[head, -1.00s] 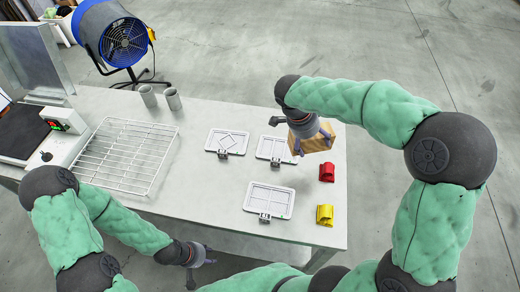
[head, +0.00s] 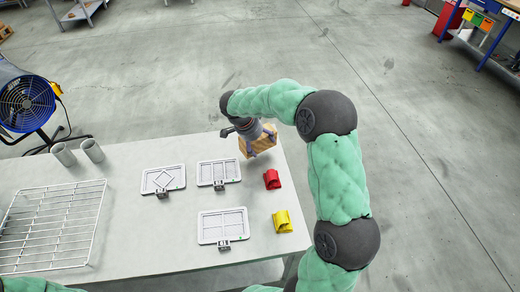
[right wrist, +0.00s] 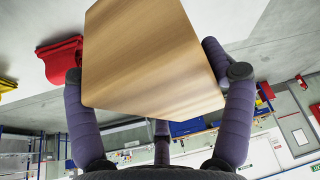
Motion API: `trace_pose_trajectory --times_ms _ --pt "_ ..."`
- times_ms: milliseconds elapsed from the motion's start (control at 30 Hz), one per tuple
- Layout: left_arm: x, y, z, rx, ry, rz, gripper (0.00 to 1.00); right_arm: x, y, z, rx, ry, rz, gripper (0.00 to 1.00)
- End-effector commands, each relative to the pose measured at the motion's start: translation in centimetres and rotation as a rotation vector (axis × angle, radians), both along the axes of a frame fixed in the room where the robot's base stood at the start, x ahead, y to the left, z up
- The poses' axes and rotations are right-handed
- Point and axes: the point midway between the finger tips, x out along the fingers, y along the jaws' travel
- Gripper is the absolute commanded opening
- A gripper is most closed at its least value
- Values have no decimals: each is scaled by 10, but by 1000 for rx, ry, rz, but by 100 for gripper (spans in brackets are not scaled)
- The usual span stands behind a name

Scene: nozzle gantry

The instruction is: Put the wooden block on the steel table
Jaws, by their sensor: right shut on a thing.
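The wooden block (head: 258,143) is light brown with visible grain. My right gripper (head: 254,137) is shut on it near the back right corner of the grey table (head: 130,232). I cannot tell whether the block touches the tabletop. In the right wrist view the block (right wrist: 150,58) sits between the dark fingers and fills the upper middle. A grey metal table (head: 82,12) with a lower shelf stands far off at the top left. I cannot tell for sure which table is the steel one. My left gripper is out of view.
On the grey table are a red clip-like piece (head: 272,179), a yellow one (head: 282,221), three framed plates, including one with a diamond (head: 163,180), two grey cups (head: 92,150) and a wire rack (head: 50,228). A blue fan (head: 28,103) stands left. Open floor lies behind and right.

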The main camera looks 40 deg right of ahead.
Motion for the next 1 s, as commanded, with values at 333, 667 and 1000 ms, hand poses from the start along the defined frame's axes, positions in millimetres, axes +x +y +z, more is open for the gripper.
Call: trace_pose_trajectory --times_ms 333,667,1000 --pt "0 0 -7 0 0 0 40 8 -12 -24 -1 0 0 36" --pt "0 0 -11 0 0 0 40 8 -12 -45 -1 -3 -1 36" --pt "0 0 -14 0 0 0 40 7 -11 -48 0 0 -1 100"
